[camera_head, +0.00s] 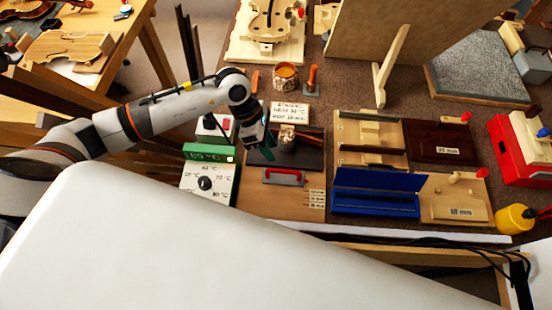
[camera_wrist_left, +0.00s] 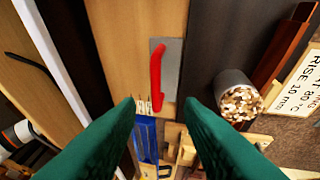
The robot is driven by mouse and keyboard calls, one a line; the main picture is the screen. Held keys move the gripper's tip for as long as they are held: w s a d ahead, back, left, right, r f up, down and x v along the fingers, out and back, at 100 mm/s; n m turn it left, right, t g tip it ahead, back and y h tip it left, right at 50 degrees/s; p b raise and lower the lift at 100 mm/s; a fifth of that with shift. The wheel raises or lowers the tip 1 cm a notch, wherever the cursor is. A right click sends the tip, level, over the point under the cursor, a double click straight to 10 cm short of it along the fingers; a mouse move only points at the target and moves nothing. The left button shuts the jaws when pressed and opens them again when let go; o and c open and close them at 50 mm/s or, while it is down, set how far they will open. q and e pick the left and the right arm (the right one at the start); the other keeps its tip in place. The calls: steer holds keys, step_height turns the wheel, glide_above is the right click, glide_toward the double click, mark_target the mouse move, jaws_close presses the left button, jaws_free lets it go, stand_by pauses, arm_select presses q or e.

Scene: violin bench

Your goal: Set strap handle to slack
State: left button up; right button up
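A red bar handle (camera_head: 284,177), which looks like the strap handle, lies on a grey plate on the wooden bench strip in the head view. In the left wrist view the red handle (camera_wrist_left: 157,76) shows ahead of the fingertips, along the grey plate (camera_wrist_left: 170,58). Small white labels (camera_head: 316,198) stand to its right in the head view; their words are too small to read. My left gripper (camera_head: 261,152) has green fingers and hangs above and behind the handle. Its fingers are apart, with nothing between them (camera_wrist_left: 160,106). My right gripper is not in view.
A green-fronted dial box (camera_head: 221,186) stands left of the handle. A blue open box (camera_head: 374,203) stands to its right. A dark plate (camera_head: 308,158) with a round bundle (camera_head: 287,138) lies behind it, near my left gripper.

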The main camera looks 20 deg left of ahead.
arm_select(q)
steer(key=b+v, duration=0.1)
steer(key=v, duration=0.4)
stand_by(0.5)
